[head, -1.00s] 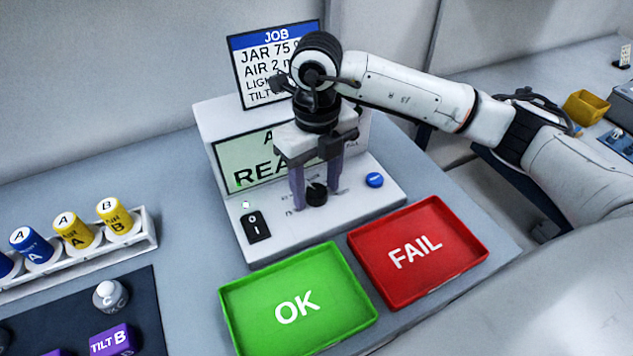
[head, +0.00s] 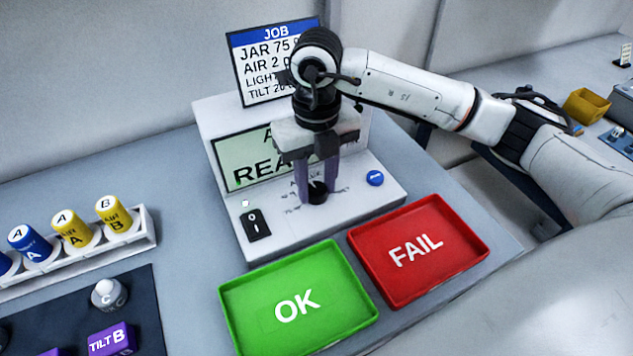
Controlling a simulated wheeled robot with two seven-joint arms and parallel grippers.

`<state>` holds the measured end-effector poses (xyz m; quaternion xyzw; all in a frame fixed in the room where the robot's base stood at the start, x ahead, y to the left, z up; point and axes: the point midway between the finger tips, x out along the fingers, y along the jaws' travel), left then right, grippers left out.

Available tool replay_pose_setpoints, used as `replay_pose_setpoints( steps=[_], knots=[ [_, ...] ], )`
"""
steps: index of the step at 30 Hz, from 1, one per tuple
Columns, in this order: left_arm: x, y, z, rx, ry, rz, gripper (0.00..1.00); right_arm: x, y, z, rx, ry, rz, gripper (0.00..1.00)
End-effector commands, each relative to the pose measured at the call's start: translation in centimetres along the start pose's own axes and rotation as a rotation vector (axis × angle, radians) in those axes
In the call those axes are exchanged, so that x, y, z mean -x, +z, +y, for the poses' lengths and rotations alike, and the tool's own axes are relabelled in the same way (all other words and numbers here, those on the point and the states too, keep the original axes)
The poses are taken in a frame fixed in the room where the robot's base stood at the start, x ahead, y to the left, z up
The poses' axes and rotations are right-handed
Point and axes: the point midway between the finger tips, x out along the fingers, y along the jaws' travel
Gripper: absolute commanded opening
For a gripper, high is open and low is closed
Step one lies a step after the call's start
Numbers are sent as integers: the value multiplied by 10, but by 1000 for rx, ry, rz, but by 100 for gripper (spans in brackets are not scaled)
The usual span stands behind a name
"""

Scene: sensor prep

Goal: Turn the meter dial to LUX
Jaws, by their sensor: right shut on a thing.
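The meter (head: 372,203) is a white box with a sloped front panel and a pale green display (head: 235,165), partly hidden by my right gripper. Its small black dial (head: 317,191) sits on the panel. My right gripper (head: 317,188) points down from above with its purple fingers shut on the dial, one on each side. The printed labels around the dial are partly hidden and too small to read, so its setting cannot be told. My left gripper is not in view.
A black rocker switch (head: 256,225) and a blue button (head: 375,178) flank the dial. A green OK tray (head: 228,305) and red FAIL tray (head: 440,277) lie in front. A JOB sign (head: 262,62) stands behind. A white rack (head: 150,238) holds blue and yellow jars at left.

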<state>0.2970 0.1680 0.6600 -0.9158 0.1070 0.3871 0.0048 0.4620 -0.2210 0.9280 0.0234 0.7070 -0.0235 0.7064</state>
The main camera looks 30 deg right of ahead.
Motion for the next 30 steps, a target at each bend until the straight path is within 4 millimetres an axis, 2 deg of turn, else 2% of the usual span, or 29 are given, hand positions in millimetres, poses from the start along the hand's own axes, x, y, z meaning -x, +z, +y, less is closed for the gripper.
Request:
replay_pose_setpoints(
  steps=[15, 30],
  knots=[
    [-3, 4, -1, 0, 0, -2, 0, 1, 1, 0, -384, 1, -2, 10],
    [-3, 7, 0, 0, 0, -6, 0, 2, 1, 0, -517, 1, -3, 10]
  ],
)
